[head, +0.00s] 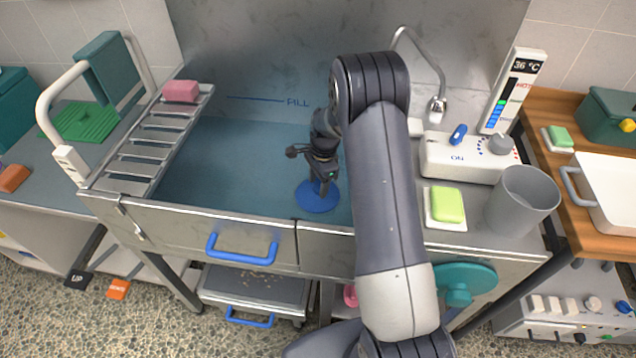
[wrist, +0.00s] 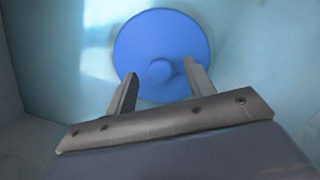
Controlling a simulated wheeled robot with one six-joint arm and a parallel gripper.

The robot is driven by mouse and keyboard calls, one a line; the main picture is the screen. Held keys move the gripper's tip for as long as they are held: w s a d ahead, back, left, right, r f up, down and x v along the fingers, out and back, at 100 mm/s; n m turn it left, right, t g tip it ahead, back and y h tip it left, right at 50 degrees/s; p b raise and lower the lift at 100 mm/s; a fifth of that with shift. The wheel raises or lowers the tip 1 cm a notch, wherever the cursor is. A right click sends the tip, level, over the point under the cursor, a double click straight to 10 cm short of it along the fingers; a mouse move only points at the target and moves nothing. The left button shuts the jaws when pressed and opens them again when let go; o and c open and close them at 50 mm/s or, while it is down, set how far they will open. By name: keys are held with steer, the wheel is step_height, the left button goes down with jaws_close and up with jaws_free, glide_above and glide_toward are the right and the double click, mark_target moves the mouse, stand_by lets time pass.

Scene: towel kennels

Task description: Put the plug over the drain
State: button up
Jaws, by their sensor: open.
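The blue round plug (head: 317,197) lies flat on the bottom of the tub (head: 235,165), towards its front right. In the wrist view the plug (wrist: 145,38) is a blue disc with a small knob (wrist: 161,69) at its middle. My gripper (head: 322,190) reaches down into the tub over the plug. In the wrist view my gripper (wrist: 160,78) is open, with one finger on each side of the knob; I cannot tell whether a finger touches it. No drain hole shows; I cannot tell whether it is under the plug.
A slatted rack (head: 145,150) with a pink soap (head: 181,91) spans the tub's left side. A curved tap (head: 436,104) rises at the back right. A grey cup (head: 520,200) and a green soap (head: 447,204) stand on the right ledge. The tub's front wall (head: 200,225) is near my arm.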

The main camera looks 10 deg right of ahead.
step_height(320, 180, up, 10)
steer(key=d, duration=0.1)
steer(key=shift+w, duration=0.2)
steer(key=shift+d, duration=0.1)
steer(key=f, duration=0.3)
steer(key=a+f, duration=0.1)
steer(key=f, duration=0.6)
steer(key=shift+s+a+f, duration=0.15)
steer(key=shift+s+f, duration=0.05)
steer(key=shift+f, duration=0.2)
steer(key=shift+r+p, duration=0.45)
steer(key=shift+r, duration=0.05)
steer(key=shift+f, duration=0.1)
